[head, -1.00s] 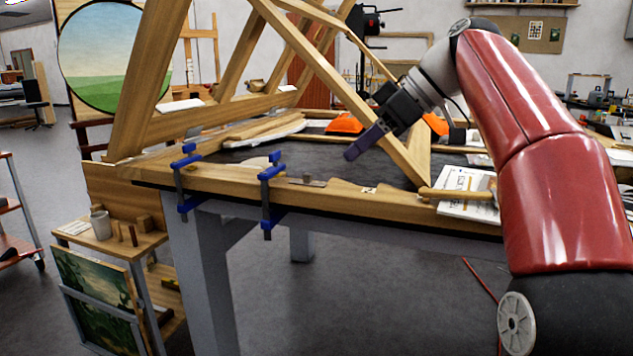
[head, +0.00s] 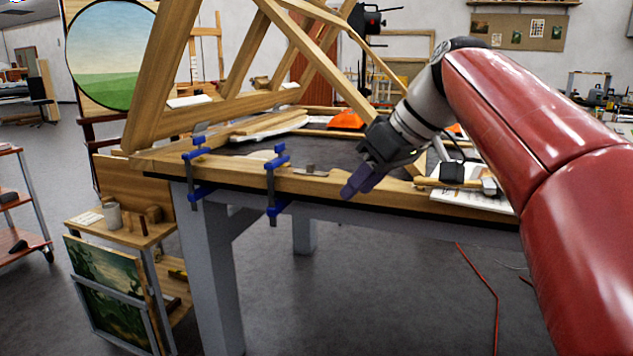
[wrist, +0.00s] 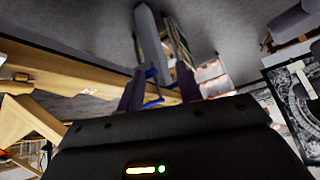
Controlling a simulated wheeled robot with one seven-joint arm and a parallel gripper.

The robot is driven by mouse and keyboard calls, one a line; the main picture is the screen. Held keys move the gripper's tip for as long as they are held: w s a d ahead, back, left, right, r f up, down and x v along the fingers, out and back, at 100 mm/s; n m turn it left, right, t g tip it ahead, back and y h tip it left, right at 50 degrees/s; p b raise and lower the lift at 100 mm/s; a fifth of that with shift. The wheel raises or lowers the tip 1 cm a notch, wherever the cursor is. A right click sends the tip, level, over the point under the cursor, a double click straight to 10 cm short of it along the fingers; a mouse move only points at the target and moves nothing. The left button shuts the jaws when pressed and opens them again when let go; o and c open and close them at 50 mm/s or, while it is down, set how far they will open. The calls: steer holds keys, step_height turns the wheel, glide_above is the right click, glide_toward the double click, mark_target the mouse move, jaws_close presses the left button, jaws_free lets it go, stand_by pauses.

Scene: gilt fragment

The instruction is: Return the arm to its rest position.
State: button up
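My gripper (head: 357,184) has purple fingers and hangs in front of the wooden front edge of the workbench (head: 320,187) in the head view. My red and grey arm reaches in from the right. In the wrist view the two purple fingers of my gripper (wrist: 160,92) stand apart with nothing held between them. A blue clamp (wrist: 152,80) shows beyond the fingers in that view.
Two blue clamps, left (head: 195,168) and right (head: 275,182), grip the bench's front edge. A large wooden frame (head: 165,75) leans above the bench. A low stand with a cup (head: 112,215) is at left. Floor in front of the bench is mostly open.

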steer(key=s+d+f+m+h, duration=0.3)
steer(key=s+d+f+m, duration=0.1)
steer(key=s+f, duration=0.6)
steer(key=s+d+f+m+t+h, duration=0.1)
steer(key=s+d+f+m+h, duration=0.2)
steer(key=s+f, duration=0.6)
step_height(320, 180, down, 6)
steer(key=shift+s+d+f+m+t, duration=0.2)
steer(key=shift+s+d+m+t, duration=0.3)
steer(key=shift+m, duration=0.7)
